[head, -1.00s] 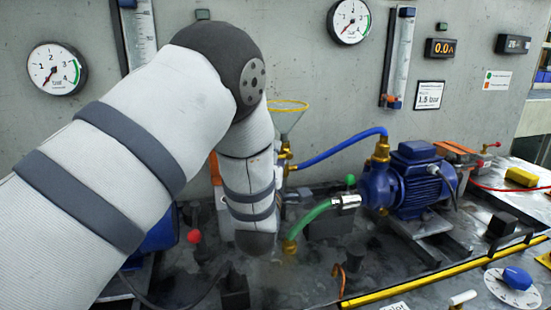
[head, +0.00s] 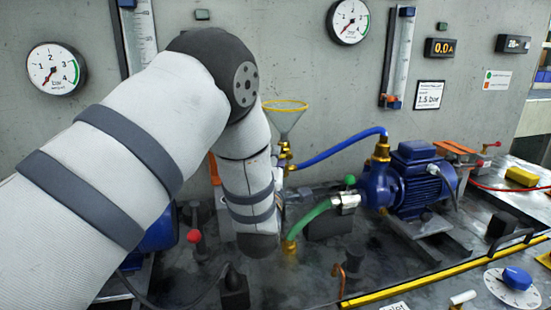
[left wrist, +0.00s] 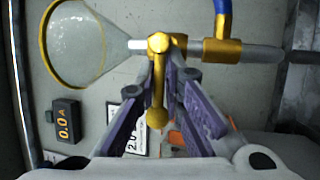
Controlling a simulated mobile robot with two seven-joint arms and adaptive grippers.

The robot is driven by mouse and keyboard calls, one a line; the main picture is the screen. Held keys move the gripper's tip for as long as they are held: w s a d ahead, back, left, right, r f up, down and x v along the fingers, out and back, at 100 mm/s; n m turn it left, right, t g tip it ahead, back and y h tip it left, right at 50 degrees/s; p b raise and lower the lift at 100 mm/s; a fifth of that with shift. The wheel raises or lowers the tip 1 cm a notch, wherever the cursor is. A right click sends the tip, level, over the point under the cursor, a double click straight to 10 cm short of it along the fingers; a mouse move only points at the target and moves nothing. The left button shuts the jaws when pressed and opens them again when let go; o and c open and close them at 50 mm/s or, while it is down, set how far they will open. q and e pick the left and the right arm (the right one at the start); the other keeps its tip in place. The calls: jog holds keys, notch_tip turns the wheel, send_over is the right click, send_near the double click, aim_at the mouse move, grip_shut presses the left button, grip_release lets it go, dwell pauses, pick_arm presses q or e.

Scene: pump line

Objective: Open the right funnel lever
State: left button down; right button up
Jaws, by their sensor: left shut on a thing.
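The funnel (head: 285,117) is clear with a yellow rim and stands behind my left forearm in the head view. It also shows large in the left wrist view (left wrist: 78,48), at the upper left. The brass lever (left wrist: 157,90) hangs from the valve on the funnel's pipe and ends in a round knob. My left gripper (left wrist: 165,72) has purple fingers on both sides of this lever and is shut on it. In the head view my forearm hides most of this gripper. My right gripper is not in view.
A blue pump (head: 412,180) stands right of the funnel, with a blue hose (head: 335,150) and a green hose (head: 312,215) near it. A red-knobbed lever (head: 194,237) stands left of my forearm. A yellow edge bar (head: 410,281) runs along the front.

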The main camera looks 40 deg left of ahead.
pick_arm(q)
jog(key=shift+a+n, duration=0.1)
jog(key=shift+n, duration=0.2)
jog(key=shift+f+n+y, duration=0.3)
jog(key=shift+n+y, duration=0.15)
jog(key=shift+n, duration=0.4)
jog(key=shift+f+n+y, duration=0.3)
jog(key=shift+n+y, duration=0.15)
jog(key=shift+n, duration=0.4)
jog(key=shift+w+d+f+n+y+b, duration=0.15)
jog(key=shift+n+y, duration=0.2)
jog(key=shift+n, duration=0.3)
jog(key=shift+f+n+y+b, duration=0.2)
jog(key=shift+n+y, duration=0.1)
jog(key=shift+n, duration=0.4)
jog(key=shift+w+d+f+n+y+b, duration=0.15)
jog(key=shift+n+y, duration=0.2)
jog(key=shift+n, duration=0.3)
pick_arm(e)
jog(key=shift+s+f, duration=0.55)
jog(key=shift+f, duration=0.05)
pick_arm(q)
jog(key=shift+s, duration=0.1)
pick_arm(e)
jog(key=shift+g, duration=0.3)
pick_arm(q)
jog(key=c, duration=1.7)
grip_release()
jog(key=shift+a+r, duration=0.1)
